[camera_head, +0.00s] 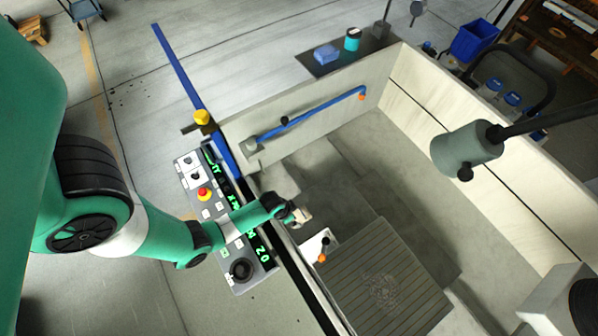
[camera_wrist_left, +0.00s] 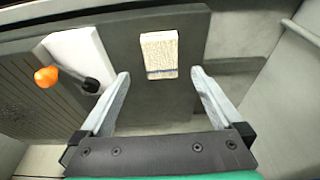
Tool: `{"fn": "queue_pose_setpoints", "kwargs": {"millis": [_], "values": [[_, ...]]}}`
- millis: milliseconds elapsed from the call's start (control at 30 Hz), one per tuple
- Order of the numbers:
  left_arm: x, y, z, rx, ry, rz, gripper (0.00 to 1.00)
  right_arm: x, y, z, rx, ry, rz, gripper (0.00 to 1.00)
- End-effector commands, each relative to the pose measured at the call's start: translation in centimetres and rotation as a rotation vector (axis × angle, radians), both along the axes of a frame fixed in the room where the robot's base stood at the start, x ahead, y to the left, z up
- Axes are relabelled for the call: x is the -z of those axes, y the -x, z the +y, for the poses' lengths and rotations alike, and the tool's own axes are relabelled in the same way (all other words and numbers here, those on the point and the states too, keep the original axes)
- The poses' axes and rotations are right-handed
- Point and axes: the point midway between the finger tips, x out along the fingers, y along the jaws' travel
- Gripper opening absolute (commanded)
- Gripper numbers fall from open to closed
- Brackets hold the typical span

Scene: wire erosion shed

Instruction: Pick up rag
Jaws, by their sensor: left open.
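Nothing is held. In the head view the left gripper (camera_head: 292,212) reaches over the edge of the machine tank, and a beige patch, likely the rag (camera_head: 301,215), shows at its tips. My right gripper is in neither view.
A control panel (camera_head: 193,183) with a red button lies under my left arm. A white block with an orange-knobbed lever (camera_head: 322,257) and a ribbed plate (camera_head: 382,290) are near the gripper. Pale tank walls (camera_head: 490,150) enclose the area. A grey cylindrical head (camera_head: 466,149) hangs at right.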

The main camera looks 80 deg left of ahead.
Motion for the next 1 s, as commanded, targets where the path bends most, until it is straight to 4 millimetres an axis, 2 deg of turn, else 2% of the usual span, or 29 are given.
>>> {"fn": "queue_pose_setpoints", "kwargs": {"millis": [33,100,300,400,600,1000], "values": [[1.9,-0.3,0.1,0.000,0.000,0.000,1.00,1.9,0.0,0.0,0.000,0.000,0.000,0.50],[2.6,-0.5,0.2,0.000,0.000,0.000,1.00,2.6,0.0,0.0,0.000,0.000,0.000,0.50],[2.8,-0.8,0.3,0.001,-0.001,-0.001,1.00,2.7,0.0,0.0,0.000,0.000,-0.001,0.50],[4.4,-1.4,0.5,0.001,0.000,0.000,1.00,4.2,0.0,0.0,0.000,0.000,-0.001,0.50],[6.9,-2.5,1.0,0.001,0.000,0.002,1.00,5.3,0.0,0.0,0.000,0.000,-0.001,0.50],[7.2,-2.6,1.0,0.001,0.000,0.000,1.00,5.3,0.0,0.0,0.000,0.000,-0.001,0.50]]}}
